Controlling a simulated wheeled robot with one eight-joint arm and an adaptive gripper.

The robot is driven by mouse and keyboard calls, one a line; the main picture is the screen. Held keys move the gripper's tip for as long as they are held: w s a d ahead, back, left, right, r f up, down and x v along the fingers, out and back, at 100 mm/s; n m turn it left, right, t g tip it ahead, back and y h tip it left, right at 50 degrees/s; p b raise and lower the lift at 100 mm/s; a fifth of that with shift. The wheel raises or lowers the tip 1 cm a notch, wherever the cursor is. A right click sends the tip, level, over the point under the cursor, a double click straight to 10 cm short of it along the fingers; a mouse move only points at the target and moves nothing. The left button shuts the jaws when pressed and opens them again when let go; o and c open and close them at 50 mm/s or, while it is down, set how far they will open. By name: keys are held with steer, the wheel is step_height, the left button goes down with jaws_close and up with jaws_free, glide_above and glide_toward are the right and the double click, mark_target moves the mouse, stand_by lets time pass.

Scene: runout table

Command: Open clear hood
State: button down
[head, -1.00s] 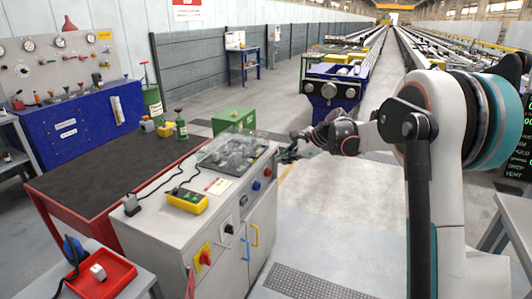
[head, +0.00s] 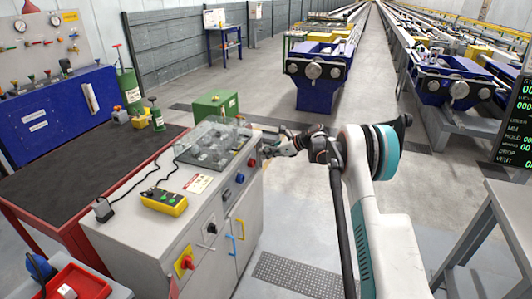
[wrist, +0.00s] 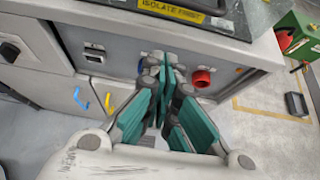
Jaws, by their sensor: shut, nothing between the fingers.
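The clear hood (head: 212,146) lies over a dark-framed recess on top of the grey cabinet (head: 150,222), and looks down. Grey parts show through it. My gripper (head: 270,148) is at the cabinet's right front edge, beside the hood and apart from it as far as I can tell. In the wrist view its teal fingers (wrist: 165,82) are together and empty, in front of the cabinet's front panel. A red knob (wrist: 201,77) is just right of the fingers. Only a dark edge strip near the yellow "ISOLATE FIRST" label (wrist: 184,11) shows above; the hood itself is not clear there.
A yellow control box (head: 163,202) with a cable sits on the cabinet top. A green box (head: 215,105) stands behind the cabinet. A red table with a dark top (head: 95,170) adjoins at left.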

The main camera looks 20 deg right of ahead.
steer(key=w+a+b, duration=0.2)
steer(key=a, duration=0.1)
steer(key=w+a+b, duration=0.1)
steer(key=a, duration=0.1)
steer(key=shift+w+a+f, duration=0.15)
steer(key=shift+w+f, duration=0.15)
steer(key=shift+w, duration=0.1)
steer(key=shift+w+a+r, duration=0.1)
steer(key=shift+w+r, duration=0.05)
steer(key=shift+r, duration=0.25)
steer(key=shift+r, duration=0.1)
